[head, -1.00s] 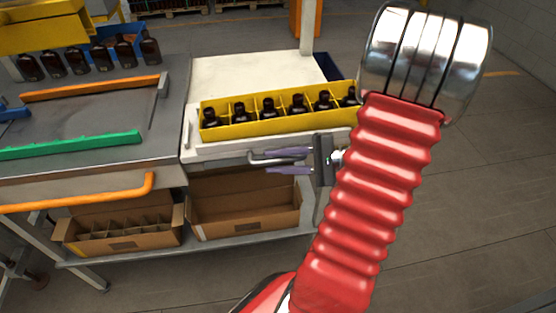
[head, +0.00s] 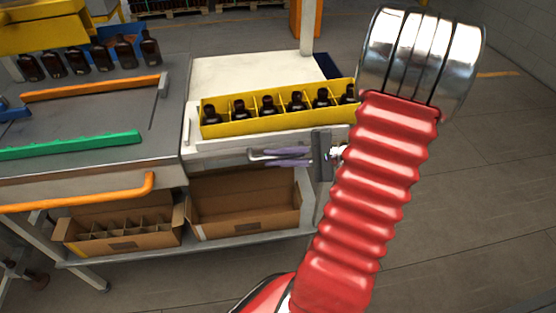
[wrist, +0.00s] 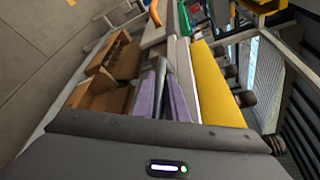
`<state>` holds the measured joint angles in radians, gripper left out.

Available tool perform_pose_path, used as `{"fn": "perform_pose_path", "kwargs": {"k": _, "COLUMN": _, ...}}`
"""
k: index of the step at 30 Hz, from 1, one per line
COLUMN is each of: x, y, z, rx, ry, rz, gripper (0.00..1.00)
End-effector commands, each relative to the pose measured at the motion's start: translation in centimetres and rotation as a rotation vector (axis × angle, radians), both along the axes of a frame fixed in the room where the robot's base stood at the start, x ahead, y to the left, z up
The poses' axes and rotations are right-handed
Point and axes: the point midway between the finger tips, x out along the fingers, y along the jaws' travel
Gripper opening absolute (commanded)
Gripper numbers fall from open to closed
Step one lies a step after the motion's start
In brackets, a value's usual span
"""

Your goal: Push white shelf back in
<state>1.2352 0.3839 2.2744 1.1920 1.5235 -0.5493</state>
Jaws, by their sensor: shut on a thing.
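The white shelf (head: 222,78) is a pale sliding board at the right of the grey workbench, with a grey bar handle (head: 256,153) on its front edge. A yellow crate (head: 270,127) with several dark amber bottles stands on it. My gripper (head: 272,157), with purple fingers, is at the front edge and shut on the handle. In the wrist view the purple fingers (wrist: 162,98) close around the handle bar, beside the yellow crate (wrist: 218,85). My red arm hides the crate's right end and the shelf's right side.
Two open cardboard boxes (head: 246,224) (head: 122,243) sit on the lower rack under the bench. An orange bar (head: 80,198) runs along the bench front at left. Green and orange rails and more bottles are on the bench. The floor at right is clear.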

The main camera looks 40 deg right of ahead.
Motion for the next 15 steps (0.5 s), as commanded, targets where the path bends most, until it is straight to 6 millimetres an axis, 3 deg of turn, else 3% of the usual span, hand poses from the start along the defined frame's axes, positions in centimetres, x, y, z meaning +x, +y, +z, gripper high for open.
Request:
{"fn": "perform_pose_path", "kwargs": {"k": 4, "x": 1.35, "y": -0.97, "z": -0.26, "rx": -0.004, "ry": 0.005, "rz": -0.003, "gripper": 0.0}}
{"fn": "perform_pose_path", "kwargs": {"k": 12, "x": 1.44, "y": -1.06, "z": -0.28, "rx": -0.002, "ry": 0.006, "rz": -0.005, "gripper": 0.0}}
{"fn": "perform_pose_path", "kwargs": {"k": 13, "x": 1.43, "y": -1.05, "z": -0.28, "rx": -0.002, "ry": 0.006, "rz": -0.005, "gripper": 0.13}}
{"fn": "perform_pose_path", "kwargs": {"k": 15, "x": 1.43, "y": -1.06, "z": -0.27, "rx": -0.002, "ry": 0.006, "rz": -0.005, "gripper": 0.18}}
